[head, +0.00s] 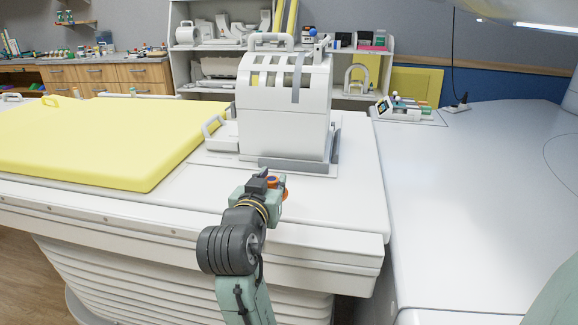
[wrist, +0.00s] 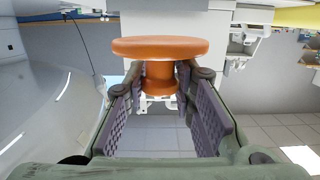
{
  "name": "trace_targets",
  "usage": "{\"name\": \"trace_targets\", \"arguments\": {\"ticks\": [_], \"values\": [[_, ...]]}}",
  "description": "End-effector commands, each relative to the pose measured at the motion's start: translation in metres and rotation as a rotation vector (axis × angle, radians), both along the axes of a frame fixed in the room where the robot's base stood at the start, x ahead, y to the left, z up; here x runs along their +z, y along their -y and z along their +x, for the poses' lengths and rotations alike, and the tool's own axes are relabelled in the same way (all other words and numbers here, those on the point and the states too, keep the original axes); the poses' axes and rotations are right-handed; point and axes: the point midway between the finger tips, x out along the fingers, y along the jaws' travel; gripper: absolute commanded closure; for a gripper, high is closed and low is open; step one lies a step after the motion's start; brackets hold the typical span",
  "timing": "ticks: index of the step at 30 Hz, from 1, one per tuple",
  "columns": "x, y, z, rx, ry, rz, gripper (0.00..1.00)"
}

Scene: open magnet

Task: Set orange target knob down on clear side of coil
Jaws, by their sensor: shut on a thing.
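The orange target knob (wrist: 160,50) has a wide round disc on a narrower stem. In the wrist view my gripper (wrist: 161,88) is shut on its stem, with the disc above the fingers in the picture. In the head view my gripper (head: 272,183) is over the white table, in front of the coil, and only a bit of orange knob (head: 284,181) shows past it. The white coil (head: 283,130) stands upright on the table, with slots and a handle on top. I cannot tell whether the knob touches the table.
A yellow pad (head: 100,143) covers the table's left part. The white table top (head: 340,205) is bare to the right of my gripper. A grey curved surface (head: 470,200) lies further right. Shelves with white parts (head: 220,68) stand behind the coil.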

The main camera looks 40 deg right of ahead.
Motion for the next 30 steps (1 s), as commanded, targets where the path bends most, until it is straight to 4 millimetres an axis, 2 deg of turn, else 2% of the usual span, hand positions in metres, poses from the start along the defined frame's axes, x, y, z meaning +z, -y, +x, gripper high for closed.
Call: {"name": "trace_targets", "arguments": {"ticks": [1, 6, 12, 16, 24, 30], "values": [[0.001, 0.013, 0.007, -0.005, -0.004, 0.002, 1.0], [-0.003, 0.052, 0.03, -0.004, -0.004, 0.002, 1.0], [-0.007, 0.08, 0.048, -0.001, -0.001, -0.001, 1.0], [-0.011, 0.086, 0.052, 0.0, -0.001, 0.001, 1.0], [-0.043, 0.085, 0.051, -0.001, -0.001, 0.001, 1.0], [-0.044, 0.085, 0.052, 0.001, 0.001, -0.001, 1.0]]}}
